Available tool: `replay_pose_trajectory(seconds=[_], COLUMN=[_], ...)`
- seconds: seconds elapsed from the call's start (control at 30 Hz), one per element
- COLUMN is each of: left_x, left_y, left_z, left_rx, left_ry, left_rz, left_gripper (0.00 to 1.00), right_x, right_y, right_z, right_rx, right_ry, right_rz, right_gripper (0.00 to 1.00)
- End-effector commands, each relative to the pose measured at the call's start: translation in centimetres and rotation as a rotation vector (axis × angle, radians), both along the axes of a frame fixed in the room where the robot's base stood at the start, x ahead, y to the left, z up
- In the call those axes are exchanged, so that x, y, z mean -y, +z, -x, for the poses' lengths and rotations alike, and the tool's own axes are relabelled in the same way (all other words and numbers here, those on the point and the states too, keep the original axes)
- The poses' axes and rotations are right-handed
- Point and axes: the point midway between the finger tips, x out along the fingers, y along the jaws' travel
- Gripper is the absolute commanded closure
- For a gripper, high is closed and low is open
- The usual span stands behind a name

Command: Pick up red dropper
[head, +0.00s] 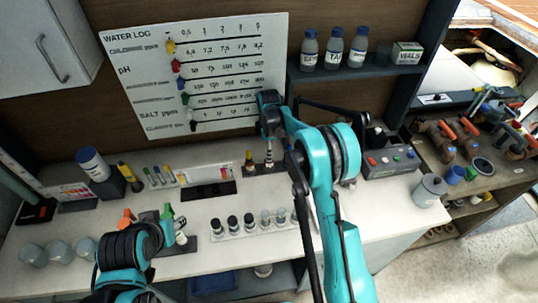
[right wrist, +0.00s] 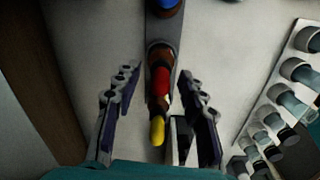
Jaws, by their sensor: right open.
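The red dropper (right wrist: 160,80) stands in a dark rack (right wrist: 162,32), on a brown bottle, in the right wrist view. My right gripper (right wrist: 157,84) is open, with one finger on each side of the red dropper and gaps between. A yellow-tipped dropper (right wrist: 157,131) is beside it, nearer the palm. A blue-topped one (right wrist: 167,4) is at the top edge. In the head view my right gripper (head: 269,150) is over the rack at the back of the counter and hides the red dropper.
A row of dark-capped and pale vials (head: 249,222) stands in a white rack in front. A control box (head: 392,162) is right of my right arm. The water log board (head: 200,75) hangs behind. Several clear jars (head: 60,250) stand at the left.

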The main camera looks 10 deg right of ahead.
Motion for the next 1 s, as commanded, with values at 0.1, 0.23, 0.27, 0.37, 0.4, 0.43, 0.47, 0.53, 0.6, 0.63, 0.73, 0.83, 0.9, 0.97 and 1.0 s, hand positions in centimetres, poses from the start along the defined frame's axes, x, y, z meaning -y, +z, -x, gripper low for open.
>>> replay_pose_trajectory(seconds=[0.1, 0.23, 0.27, 0.37, 0.4, 0.43, 0.47, 0.53, 0.6, 0.63, 0.73, 0.83, 0.9, 0.97, 1.0], left_x=[0.0, 0.0, 0.0, 0.0, 0.0, 0.0, 0.0, 0.0, 0.0, 0.0, 0.0, 0.0, 0.0, 0.0, 0.0], left_y=[0.0, 0.0, 0.0, 0.0, 0.0, 0.0, 0.0, 0.0, 0.0, 0.0, 0.0, 0.1, 0.1, 0.2, 0.2], left_z=[0.0, 0.0, 0.0, 0.0, 0.0, 0.0, 0.0, 0.0, 0.0, 0.0, 0.0, 0.0, 0.0, 0.0, 0.0], left_rx=[0.0, 0.0, 0.0, 0.0, 0.0, 0.0, 0.0, 0.0, 0.0, 0.0, 0.0, 0.0, 0.0, 0.0, 0.0], left_ry=[0.0, 0.0, 0.0, 0.0, 0.0, 0.0, 0.0, 0.0, 0.0, 0.0, 0.0, 0.0, 0.0, 0.0, 0.0], left_rz=[0.0, 0.0, 0.0, 0.0, 0.0, 0.0, 0.0, 0.0, 0.0, 0.0, 0.0, 0.0, 0.0, 0.0, 0.0], left_gripper=[0.6, 0.6, 0.6, 0.6, 0.6, 0.6, 0.6, 0.6, 0.6, 0.6, 0.6, 0.6, 0.6, 0.6, 0.6], right_x=[0.0, 0.0, 0.0, 0.0, 0.0, 0.0, 0.0, 0.0, 0.0, 0.0, 0.0, 0.0, 0.0, 0.0, 0.0], right_y=[0.0, 0.1, 0.1, 0.1, 0.1, 0.1, 0.1, 0.1, 0.1, 0.1, 0.1, 0.4, 0.8, 1.4, 1.9], right_z=[0.0, 0.0, 0.0, 0.0, 0.0, 0.0, 0.0, 0.0, 0.0, 0.0, 0.0, 0.1, 0.3, 0.4, 0.4], right_rx=[0.0, 0.0, 0.0, 0.0, 0.0, 0.0, 0.0, 0.0, 0.0, 0.0, 0.0, 0.0, 0.0, 0.0, 0.0], right_ry=[0.0, 0.0, -0.001, -0.001, -0.001, -0.001, -0.001, -0.001, -0.001, -0.001, -0.001, -0.001, -0.001, -0.001, -0.001], right_rz=[0.0, 0.0, 0.0, 0.0, 0.0, 0.0, 0.0, 0.0, 0.0, 0.0, 0.0, 0.0, 0.0, 0.0, 0.0], right_gripper=[0.59, 0.71, 0.75, 0.87, 0.89, 0.89, 0.89, 0.89, 0.89, 0.9, 0.9, 0.9, 0.9, 0.9, 0.9])
